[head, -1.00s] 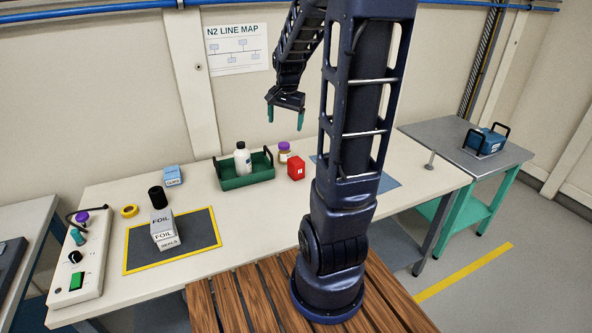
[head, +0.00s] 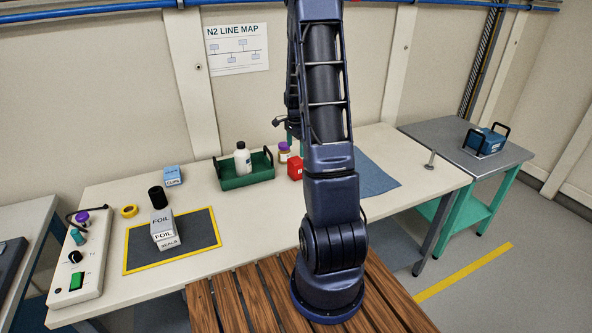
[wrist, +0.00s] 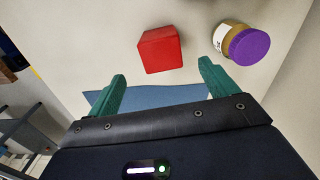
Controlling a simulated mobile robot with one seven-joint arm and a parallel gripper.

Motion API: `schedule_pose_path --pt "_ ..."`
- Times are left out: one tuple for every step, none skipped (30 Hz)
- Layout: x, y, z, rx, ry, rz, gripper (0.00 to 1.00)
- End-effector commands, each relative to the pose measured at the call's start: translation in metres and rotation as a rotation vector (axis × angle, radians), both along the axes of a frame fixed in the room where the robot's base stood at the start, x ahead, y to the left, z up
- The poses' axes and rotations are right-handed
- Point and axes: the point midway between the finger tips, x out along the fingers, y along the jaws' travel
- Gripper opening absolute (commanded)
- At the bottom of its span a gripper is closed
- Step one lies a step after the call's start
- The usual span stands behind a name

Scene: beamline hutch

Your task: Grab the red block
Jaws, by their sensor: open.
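The red block (head: 295,167) sits on the bench just right of the green tray, partly hidden behind my arm in the head view. In the wrist view the red block (wrist: 160,50) lies ahead of my gripper, between the lines of the two green fingers and beyond their tips. My gripper (wrist: 162,70) is open and empty, its fingers spread wider than the block. In the head view my gripper is mostly hidden behind my own arm.
A jar with a purple lid (wrist: 248,46) stands close to the right of the block in the wrist view. The green tray (head: 246,182) holds a white bottle (head: 242,160). A blue mat (head: 372,175) lies right of the block.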

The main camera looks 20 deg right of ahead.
Motion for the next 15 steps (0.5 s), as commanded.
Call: schedule_pose_path --pt "0.0 0.0 -0.005 0.0 0.002 -0.002 0.85" --pt "0.0 0.0 -0.009 0.0 0.002 -0.002 0.85" --pt "0.0 0.0 -0.015 0.001 0.003 -0.002 0.85" --pt "0.0 0.0 -0.019 0.001 0.003 -0.001 0.85" --pt "0.0 0.0 -0.024 0.001 0.003 -0.001 0.85" --pt "0.0 0.0 -0.03 0.001 0.002 -0.001 0.85" --pt "0.0 0.0 -0.034 0.001 0.002 -0.001 0.85" --pt "0.0 0.0 -0.038 0.001 0.002 -0.001 0.85" --pt "0.0 0.0 -0.043 0.001 0.002 -0.001 0.85" --pt "0.0 0.0 -0.045 0.001 0.001 -0.001 0.85" --pt "0.0 0.0 -0.048 0.001 0.001 -0.001 0.85" --pt "0.0 0.0 -0.05 0.001 0.001 -0.001 0.85" --pt "0.0 0.0 -0.051 0.0 0.0 -0.001 0.85" --pt "0.0 0.0 -0.053 0.0 0.0 -0.001 0.85" --pt "0.0 0.0 -0.054 0.0 0.0 0.0 0.85"
